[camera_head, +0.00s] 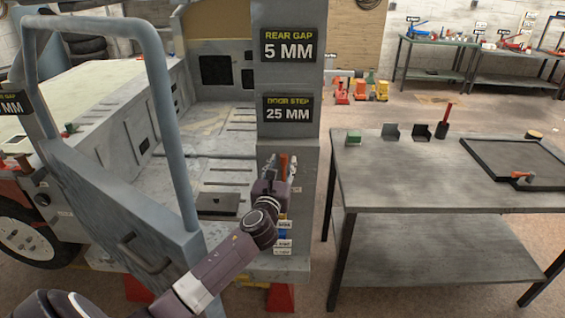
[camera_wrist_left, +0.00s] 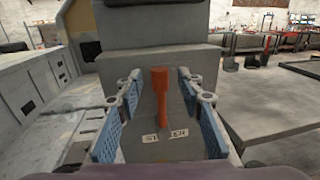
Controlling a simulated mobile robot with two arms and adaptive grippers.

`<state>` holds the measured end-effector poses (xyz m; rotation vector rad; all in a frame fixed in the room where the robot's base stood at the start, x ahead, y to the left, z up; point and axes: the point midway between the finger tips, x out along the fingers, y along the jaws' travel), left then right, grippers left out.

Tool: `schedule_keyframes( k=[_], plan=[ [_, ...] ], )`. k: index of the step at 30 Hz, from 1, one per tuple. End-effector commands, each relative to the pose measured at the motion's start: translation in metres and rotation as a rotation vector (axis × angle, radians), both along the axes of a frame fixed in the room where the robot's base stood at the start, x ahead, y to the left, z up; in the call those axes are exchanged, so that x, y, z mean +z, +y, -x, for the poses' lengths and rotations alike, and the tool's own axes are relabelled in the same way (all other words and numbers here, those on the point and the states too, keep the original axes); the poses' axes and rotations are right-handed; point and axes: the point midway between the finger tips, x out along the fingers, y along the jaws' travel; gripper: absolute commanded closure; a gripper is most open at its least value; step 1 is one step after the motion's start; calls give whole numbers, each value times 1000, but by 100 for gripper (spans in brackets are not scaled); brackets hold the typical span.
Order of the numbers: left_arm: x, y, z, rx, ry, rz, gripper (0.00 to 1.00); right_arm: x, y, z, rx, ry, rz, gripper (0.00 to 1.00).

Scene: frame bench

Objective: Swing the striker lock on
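The striker lock's orange-red lever (camera_head: 284,166) stands upright on the grey door pillar (camera_head: 287,58). It also shows in the left wrist view (camera_wrist_left: 161,92), above a white label (camera_wrist_left: 165,136) partly reading "ST…ER". My left gripper (camera_head: 280,168) reaches up to the pillar from the lower left. In the left wrist view my left gripper (camera_wrist_left: 162,86) is open, with one blue-padded finger on each side of the lever. Gaps show between lever and fingers. The lower part of the lock is hidden by the gripper in the head view. My right gripper is not in view.
A blue-grey door frame (camera_head: 172,118) with a handle stands open at the left. A dark flat block (camera_head: 217,204) lies on the cab floor. A metal table (camera_head: 400,185) with a dark tray (camera_head: 500,160) stands at the right. Small tags (camera_head: 283,240) are below the gripper.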

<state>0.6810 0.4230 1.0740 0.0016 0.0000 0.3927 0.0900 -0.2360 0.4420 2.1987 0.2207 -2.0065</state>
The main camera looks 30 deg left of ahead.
Motion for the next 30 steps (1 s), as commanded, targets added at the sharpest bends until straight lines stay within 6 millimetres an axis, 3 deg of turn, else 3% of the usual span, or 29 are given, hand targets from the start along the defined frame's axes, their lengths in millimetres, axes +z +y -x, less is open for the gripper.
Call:
schedule_keyframes(
  k=[10,19,30],
  plan=[
    [0,1,-3,-1,1,1,67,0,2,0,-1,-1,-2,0],
    [-1,1,-3,-1,1,1,100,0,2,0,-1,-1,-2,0],
    [0,3,-3,0,3,-2,100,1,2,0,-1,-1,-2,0]
  ],
)
